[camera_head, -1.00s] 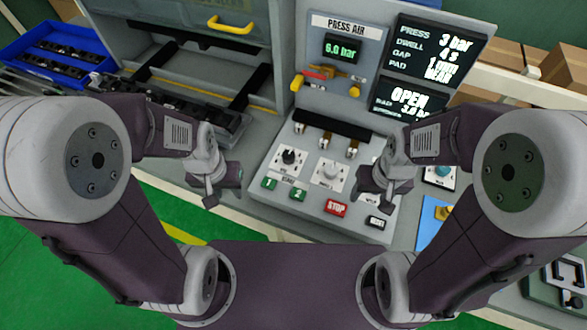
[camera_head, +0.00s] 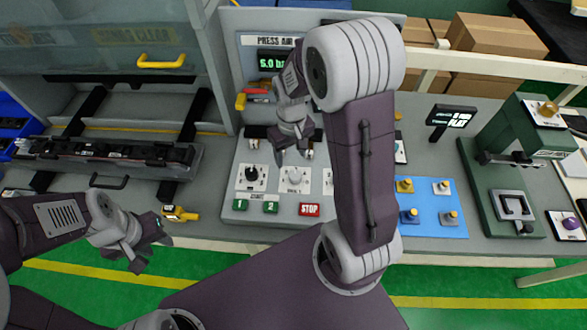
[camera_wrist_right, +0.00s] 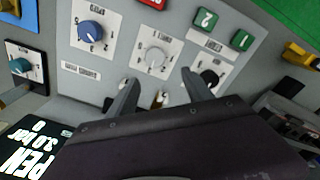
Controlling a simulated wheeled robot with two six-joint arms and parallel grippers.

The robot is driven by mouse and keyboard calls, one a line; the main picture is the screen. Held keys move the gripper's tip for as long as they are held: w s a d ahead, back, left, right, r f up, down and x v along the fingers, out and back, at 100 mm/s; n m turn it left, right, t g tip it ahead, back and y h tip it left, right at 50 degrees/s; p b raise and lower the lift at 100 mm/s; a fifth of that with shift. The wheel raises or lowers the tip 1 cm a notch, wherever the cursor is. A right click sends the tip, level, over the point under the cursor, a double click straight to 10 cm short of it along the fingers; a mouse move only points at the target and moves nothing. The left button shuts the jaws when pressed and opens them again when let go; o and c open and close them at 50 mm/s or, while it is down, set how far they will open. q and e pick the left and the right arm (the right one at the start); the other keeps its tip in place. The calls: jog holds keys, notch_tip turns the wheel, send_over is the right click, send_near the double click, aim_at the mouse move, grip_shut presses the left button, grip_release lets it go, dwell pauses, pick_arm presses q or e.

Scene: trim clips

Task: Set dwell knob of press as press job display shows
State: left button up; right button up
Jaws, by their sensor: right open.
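The press panel (camera_head: 240,205) carries a black knob (camera_head: 252,173), a white knob (camera_head: 295,178) and another dial mostly behind my right arm. In the right wrist view a blue knob (camera_wrist_right: 90,31), the white knob (camera_wrist_right: 154,59) and the black knob (camera_wrist_right: 210,77) stand in a row. My left gripper (camera_head: 148,250) hangs at the panel's left front.
A STOP button (camera_head: 309,210) and green buttons 1 (camera_head: 237,205) and 2 (camera_head: 270,207) line the panel's front edge. A yellow-handled piece (camera_head: 180,214) lies near my left gripper. A blue mat (camera_head: 432,224) with small parts and a green machine (camera_head: 500,190) stand at right.

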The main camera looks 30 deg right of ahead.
aim_at(295, 175)
jog(key=shift+s+d+f, duration=0.15)
jog(key=shift+d+f, duration=0.05)
jog(key=shift+d, duration=0.1)
jog(key=shift+s+d+f, duration=0.2)
jog(key=shift+s+f, duration=0.05)
notch_tip(295, 175, down, 8)
jog(key=shift+f+p, duration=0.15)
jog(key=shift+p, duration=0.35)
jog(key=shift+f, duration=0.2)
grip_shut()
